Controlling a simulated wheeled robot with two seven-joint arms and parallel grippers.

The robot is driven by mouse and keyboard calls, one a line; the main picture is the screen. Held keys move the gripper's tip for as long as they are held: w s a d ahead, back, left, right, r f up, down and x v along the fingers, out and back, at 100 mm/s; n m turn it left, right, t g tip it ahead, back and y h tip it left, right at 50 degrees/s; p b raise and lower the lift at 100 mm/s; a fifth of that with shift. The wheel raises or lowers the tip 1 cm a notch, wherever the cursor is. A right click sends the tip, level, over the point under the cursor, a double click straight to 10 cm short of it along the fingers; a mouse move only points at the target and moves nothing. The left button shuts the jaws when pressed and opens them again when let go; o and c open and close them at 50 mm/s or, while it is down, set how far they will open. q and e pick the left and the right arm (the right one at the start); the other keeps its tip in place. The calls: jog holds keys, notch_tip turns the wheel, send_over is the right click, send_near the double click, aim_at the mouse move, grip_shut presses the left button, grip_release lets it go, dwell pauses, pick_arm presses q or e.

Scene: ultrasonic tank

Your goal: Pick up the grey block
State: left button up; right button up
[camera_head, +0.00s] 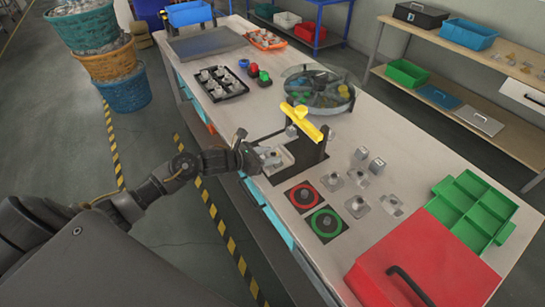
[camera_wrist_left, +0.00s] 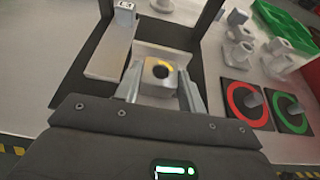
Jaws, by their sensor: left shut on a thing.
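My left gripper (camera_head: 264,157) reaches in from the left over the near edge of the table. In the left wrist view its two fingers are shut on a grey block (camera_wrist_left: 158,77) with a round hole in its top. The block is between the fingers, at a pale fixture on a dark base (camera_wrist_left: 72,82). I cannot tell whether the block touches the fixture. In the head view the gripper hides most of the block. A yellow-topped dark stand (camera_head: 305,122) stands just behind the gripper. My right gripper is not in view.
Right of the fixture are a red-ring pad (camera_head: 293,198), a green-ring pad (camera_head: 317,228) and several loose grey parts (camera_head: 377,165). A red box (camera_head: 440,255) and a green divided tray (camera_head: 470,187) fill the right end. A round glass-covered bowl (camera_head: 318,90) stands behind.

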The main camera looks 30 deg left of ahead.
pick_arm(q)
jog(key=shift+r, duration=0.1)
jog(key=shift+r+b, duration=0.5)
jog(key=shift+b, duration=0.1)
jog(key=s+a+r+b, duration=0.6)
jog(key=s+a+r, duration=0.3)
jog(key=a+r, duration=0.1)
jog(key=shift+a+r+b, duration=0.25)
jog(key=shift+r+b, duration=0.1)
jog(key=shift+r, duration=0.5)
jog(key=shift+s, duration=0.1)
